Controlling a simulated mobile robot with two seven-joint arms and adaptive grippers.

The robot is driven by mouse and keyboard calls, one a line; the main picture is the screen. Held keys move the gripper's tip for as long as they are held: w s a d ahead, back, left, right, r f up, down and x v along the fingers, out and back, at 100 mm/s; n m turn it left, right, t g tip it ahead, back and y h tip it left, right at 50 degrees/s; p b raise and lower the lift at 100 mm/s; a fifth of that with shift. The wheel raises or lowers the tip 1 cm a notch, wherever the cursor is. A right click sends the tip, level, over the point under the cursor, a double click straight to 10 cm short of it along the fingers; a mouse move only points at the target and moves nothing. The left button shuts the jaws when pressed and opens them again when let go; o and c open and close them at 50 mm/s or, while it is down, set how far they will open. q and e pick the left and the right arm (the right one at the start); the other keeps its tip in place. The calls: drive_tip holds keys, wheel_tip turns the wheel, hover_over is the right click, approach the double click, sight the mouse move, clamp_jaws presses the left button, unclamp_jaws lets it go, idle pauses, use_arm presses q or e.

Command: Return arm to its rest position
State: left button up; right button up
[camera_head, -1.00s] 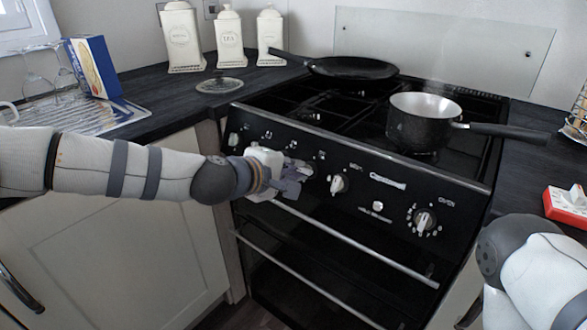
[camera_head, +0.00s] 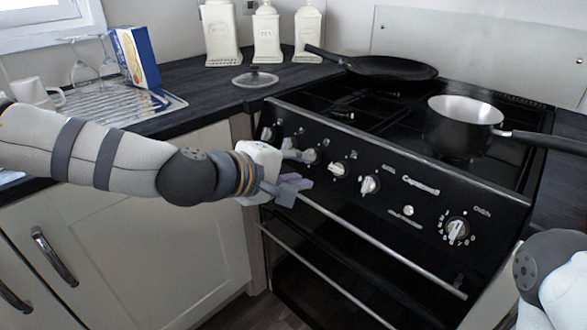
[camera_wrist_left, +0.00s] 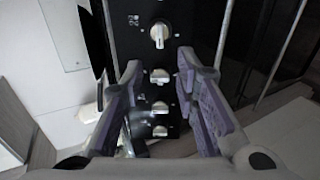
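My left arm comes in from the left in the head view, and its gripper (camera_head: 290,186) is in front of the cooker's knob panel (camera_head: 392,208), near the left-hand knobs. In the left wrist view the two fingers of this gripper (camera_wrist_left: 160,95) are spread apart with nothing between them. Several cooker knobs show beyond and between the fingers, such as one white knob (camera_wrist_left: 159,34). My right arm shows only as a part at the lower right of the head view; its gripper is out of the picture.
A saucepan (camera_head: 462,128) and a frying pan (camera_head: 390,68) stand on the hob. An oven handle (camera_head: 385,246) runs below the knobs, close to my left gripper. Canisters (camera_head: 267,35), a glass lid (camera_head: 255,78) and a box (camera_head: 136,57) stand on the counter.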

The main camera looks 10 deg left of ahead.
use_arm(q)
drive_tip(key=s+a+f+m+g+y+p, duration=0.25)
drive_tip(key=s+f+m+g, duration=0.45)
drive_tip(key=s+f, duration=1.7)
drive_tip(key=s+a+f+m+g+y, duration=0.1)
drive_tip(key=s+a, duration=0.5)
drive_tip(key=s, duration=0.6)
drive_tip(key=s+a+f+m+g+y, duration=0.2)
drive_tip(key=s+a+g, duration=0.3)
drive_tip(key=s, duration=0.7)
drive_tip(key=shift+a+f+m+y, duration=0.15)
drive_tip(key=shift+a+m+y, duration=0.25)
drive_tip(key=shift+a+y, duration=0.6)
use_arm(e)
drive_tip(key=shift+t, duration=0.7)
drive_tip(key=w+r, duration=0.3)
drive_tip(key=shift+w+r, duration=0.3)
drive_tip(key=shift+r, duration=0.05)
